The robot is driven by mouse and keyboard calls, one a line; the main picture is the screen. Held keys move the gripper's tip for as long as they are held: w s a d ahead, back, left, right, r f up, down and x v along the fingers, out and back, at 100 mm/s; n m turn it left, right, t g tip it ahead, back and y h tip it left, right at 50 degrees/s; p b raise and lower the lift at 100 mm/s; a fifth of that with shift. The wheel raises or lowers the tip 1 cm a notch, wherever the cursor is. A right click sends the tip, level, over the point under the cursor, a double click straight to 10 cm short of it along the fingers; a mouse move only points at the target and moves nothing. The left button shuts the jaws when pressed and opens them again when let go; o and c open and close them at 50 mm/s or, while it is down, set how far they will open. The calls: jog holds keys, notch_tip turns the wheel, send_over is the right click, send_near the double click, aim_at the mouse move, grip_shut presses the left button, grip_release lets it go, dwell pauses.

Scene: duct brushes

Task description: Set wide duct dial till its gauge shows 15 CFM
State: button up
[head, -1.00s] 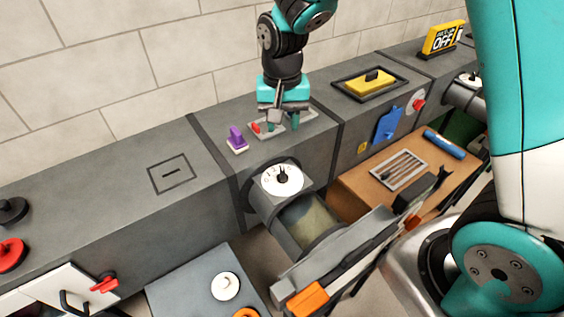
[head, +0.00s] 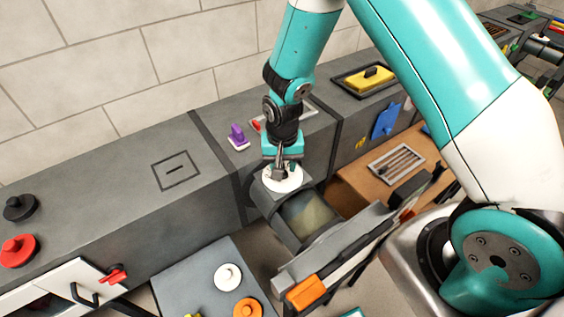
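The wide duct dial, a white round face (head: 282,184), sits on top of the round duct stub (head: 262,197) that sticks out from the grey duct's front. My gripper (head: 282,174) points down right over the dial and covers its middle and its black knob. I cannot tell whether the fingers touch the knob or how far apart they are. The dial's marks and any gauge reading are hidden or too small to read.
A purple-handled piece (head: 238,136) stands on the duct just behind the dial. An open grey door with an orange handle (head: 306,292) juts out in front. A grey table (head: 190,285) holds a white knob (head: 228,277) and an orange one (head: 248,309).

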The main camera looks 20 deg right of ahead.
jog(key=shift+c, duration=0.2)
grip_shut()
jog(key=shift+n, duration=0.4)
jog(key=shift+a+n+b, duration=0.1)
jog(key=shift+n+b, duration=0.4)
jog(key=shift+n, duration=0.4)
jog(key=shift+a+n+b, duration=0.1)
jog(key=shift+n+b, duration=0.35)
jog(key=shift+n, duration=1.05)
jog(key=shift+o, duration=0.2)
grip_release()
